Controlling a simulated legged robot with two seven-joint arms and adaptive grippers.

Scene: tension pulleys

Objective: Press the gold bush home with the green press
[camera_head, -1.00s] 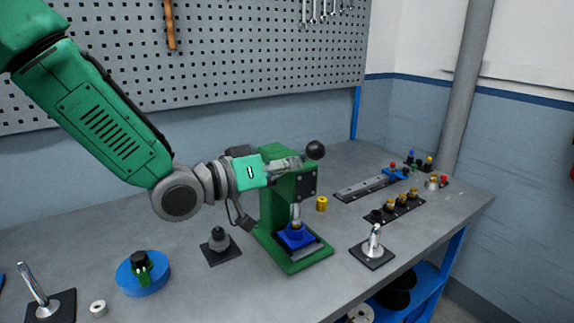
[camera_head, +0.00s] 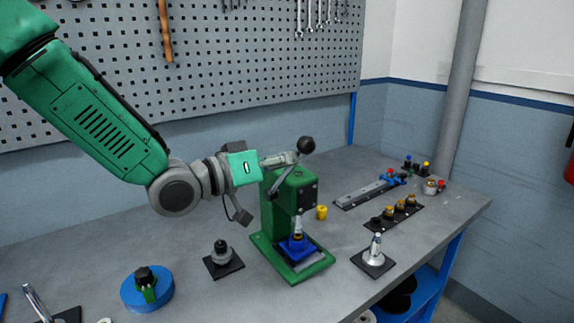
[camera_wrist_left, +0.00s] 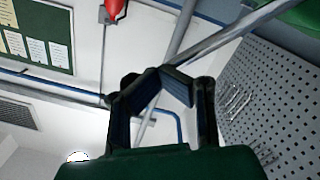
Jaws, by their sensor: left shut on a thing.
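The green press (camera_head: 283,205) stands on the bench with a blue block (camera_head: 297,246) on its base. Its silver ram (camera_head: 298,227) comes down over the block. A gold bush cannot be made out for sure under the ram. The lever (camera_head: 279,172) ends in a black ball knob (camera_head: 306,144). My left gripper (camera_head: 288,158) is shut on the lever near the knob, above the press. In the left wrist view its fingertips (camera_wrist_left: 166,78) meet at a grey rod. My right gripper is not in view.
A yellow-gold cylinder (camera_head: 322,212) stands behind the press. Right of it are a black rack with brass parts (camera_head: 394,211) and a grey rail (camera_head: 364,194). A silver post on a black plate (camera_head: 374,256), a dark knobbed stand (camera_head: 222,256) and a blue disc (camera_head: 147,290) stand nearby.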

